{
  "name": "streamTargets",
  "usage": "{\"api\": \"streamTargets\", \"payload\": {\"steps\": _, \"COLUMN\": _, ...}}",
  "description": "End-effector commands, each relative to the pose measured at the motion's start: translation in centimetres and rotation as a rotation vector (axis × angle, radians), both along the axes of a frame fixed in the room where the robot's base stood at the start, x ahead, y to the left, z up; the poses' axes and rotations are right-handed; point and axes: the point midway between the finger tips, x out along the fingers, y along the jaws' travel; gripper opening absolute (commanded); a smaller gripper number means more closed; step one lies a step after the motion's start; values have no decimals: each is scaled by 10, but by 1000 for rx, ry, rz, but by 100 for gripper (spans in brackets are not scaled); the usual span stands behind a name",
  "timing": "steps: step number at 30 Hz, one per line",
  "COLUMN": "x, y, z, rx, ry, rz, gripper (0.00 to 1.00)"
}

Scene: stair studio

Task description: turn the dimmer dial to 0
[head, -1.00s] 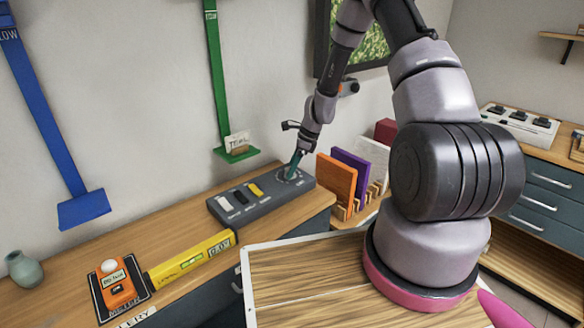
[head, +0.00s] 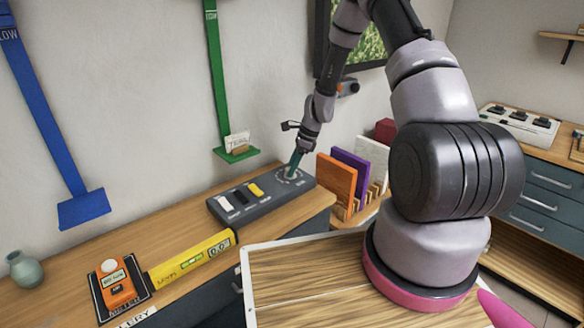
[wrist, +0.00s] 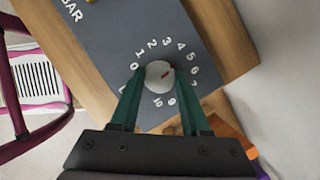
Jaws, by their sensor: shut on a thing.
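The dimmer dial (wrist: 157,75) is a pale round knob on a dark grey control panel (head: 240,212). White numbers from 0 to 10 ring it in the wrist view. The 0 is at the dial's left. My gripper (wrist: 158,71) has its two green fingers on either side of the dial, shut on it. In the head view the gripper (head: 295,164) reaches down to the panel's right end, hiding much of the dial.
Several rocker switches, including a yellow one (head: 255,189), sit left of the dial. A yellow level (head: 192,257) and an orange meter (head: 117,288) lie further left on the bench. A rack with coloured boards (head: 337,183) stands right of the panel.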

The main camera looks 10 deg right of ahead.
Motion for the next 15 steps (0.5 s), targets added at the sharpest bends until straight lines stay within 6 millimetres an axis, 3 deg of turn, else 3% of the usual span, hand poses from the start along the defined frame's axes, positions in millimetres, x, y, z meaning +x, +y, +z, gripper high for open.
{"api": "streamTargets", "payload": {"steps": 15, "x": 4, "y": 0, "z": 0, "rx": -1, "ry": -2, "rz": 468, "gripper": 0}}
